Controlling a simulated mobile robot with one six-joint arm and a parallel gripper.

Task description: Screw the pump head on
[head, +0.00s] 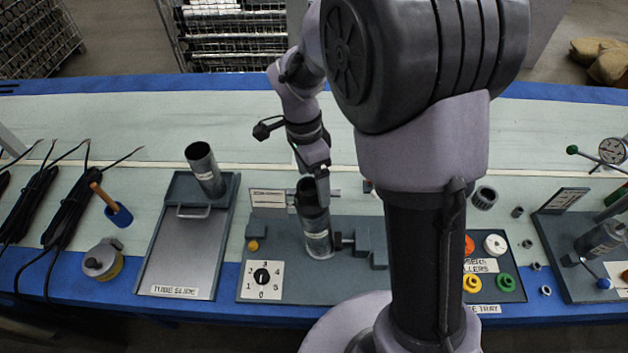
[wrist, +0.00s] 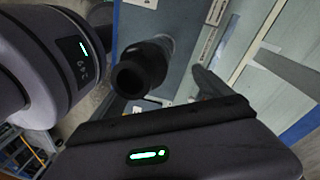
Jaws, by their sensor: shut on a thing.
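A grey tube (head: 317,236) with a pale label stands upright at the fixture in the middle of the bench. A darker cylinder with an open top, which looks like the pump head (head: 307,192), sits at its upper end. My gripper (head: 318,184) points down over it and is shut on it, with a finger along its right side. In the wrist view the dark open-ended cylinder (wrist: 135,77) shows just beyond the gripper body. The joint between head and tube is too small to judge.
The fixture plate has a numbered dial (head: 262,276) at its front left. A tube slide (head: 175,262) with another tube (head: 204,168) stands left. A tray of coloured rings (head: 506,284) lies right, partly behind my arm. The bench behind the fixture is mostly clear.

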